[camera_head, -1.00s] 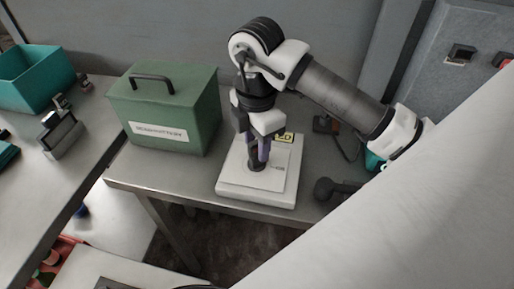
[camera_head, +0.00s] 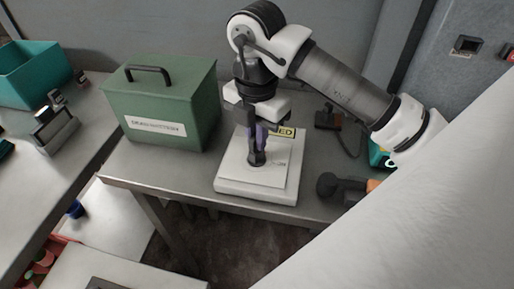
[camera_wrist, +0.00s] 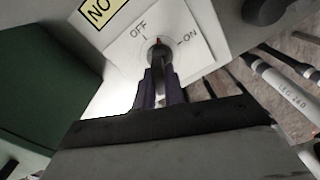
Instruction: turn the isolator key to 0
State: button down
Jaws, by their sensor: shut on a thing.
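The isolator is a white box (camera_head: 230,187) on the grey table, with a dark round key switch (camera_head: 257,159) on its top. In the wrist view the key (camera_wrist: 158,54) sits on a white plate (camera_wrist: 200,57) marked OFF and ON. Its red mark points between the two words. No "0" is legible. My gripper (camera_head: 257,146) comes down from above and is shut on the key. In the wrist view its purple-grey fingers (camera_wrist: 160,85) flank the key and hide its lower part. A yellow label (camera_head: 283,132) lies behind, partly hidden.
A green case (camera_head: 165,100) with a black handle stands left of the isolator. A dark tool (camera_head: 340,186) and a dark device with a cable (camera_head: 328,118) lie to the right. A teal bin (camera_head: 32,72) is on the far left table.

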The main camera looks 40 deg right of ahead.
jog(key=n+b, duration=0.2)
jog(key=n, duration=0.3)
jog(key=shift+f+b, duration=0.2)
jog(key=shift+b, duration=0.1)
jog(key=c, duration=1.9)
grip_release()
jog(key=shift+r+n, duration=0.1)
jog(key=shift+n, duration=0.4)
jog(key=shift+c, duration=0.2)
jog(key=o, duration=0.5)
jog(key=shift+o, duration=0.6)
jog(key=o, duration=0.5)
jog(key=shift+r, duration=0.1)
jog(key=shift+r, duration=0.1)
jog(key=shift+r+p, duration=1.9)
jog(key=shift+r, duration=1.5)
jog(key=shift+r, duration=0.1)
